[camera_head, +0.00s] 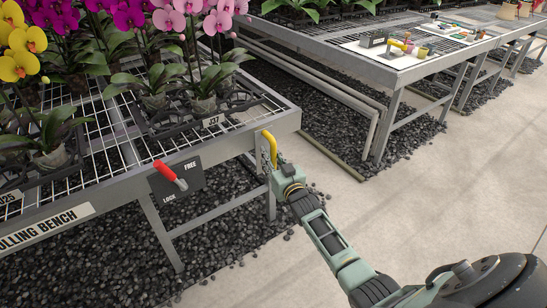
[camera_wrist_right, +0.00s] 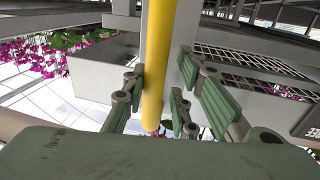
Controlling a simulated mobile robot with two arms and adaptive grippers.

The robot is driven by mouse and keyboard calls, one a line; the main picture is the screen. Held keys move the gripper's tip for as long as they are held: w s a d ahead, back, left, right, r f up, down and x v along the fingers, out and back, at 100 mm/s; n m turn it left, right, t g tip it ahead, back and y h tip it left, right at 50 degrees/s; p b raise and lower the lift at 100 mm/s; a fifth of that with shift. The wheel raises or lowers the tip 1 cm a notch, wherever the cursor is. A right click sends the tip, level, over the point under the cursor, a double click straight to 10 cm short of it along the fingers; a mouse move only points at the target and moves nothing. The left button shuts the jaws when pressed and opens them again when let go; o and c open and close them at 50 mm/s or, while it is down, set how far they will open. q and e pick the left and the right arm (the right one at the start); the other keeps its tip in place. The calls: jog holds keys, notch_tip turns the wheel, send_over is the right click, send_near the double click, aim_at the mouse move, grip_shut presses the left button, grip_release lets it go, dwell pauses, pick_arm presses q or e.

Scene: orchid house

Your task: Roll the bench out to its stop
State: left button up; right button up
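The rolling bench (camera_head: 105,192) stands at the left, a grey wire-mesh bench with orchids on it. A yellow handle (camera_head: 270,149) is fixed at its near right corner. My right gripper (camera_head: 273,168) is at this handle. In the right wrist view, the yellow bar (camera_wrist_right: 157,55) runs between the two fingers (camera_wrist_right: 158,100), which stand apart on either side; a gap shows on the bar's right. A red lever (camera_head: 170,174) sits on a dark plate marked FREE and LOCK. Its grip points up and left, and I cannot tell which mark it is set to. My left gripper is out of view.
A second bench (camera_head: 400,72) with tools and small items stands at the back right. Between the benches lie dark gravel (camera_head: 325,115) and a pale concrete path (camera_head: 330,190). Potted orchids (camera_head: 205,85) stand near the bench's right end.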

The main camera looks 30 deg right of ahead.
jog(key=shift+o, duration=1.1)
jog(key=shift+a, duration=0.15)
jog(key=shift+s, duration=0.2)
jog(key=s+a, duration=0.1)
jog(key=s, duration=1)
jog(key=shift+s, duration=0.2)
jog(key=shift+a, duration=0.1)
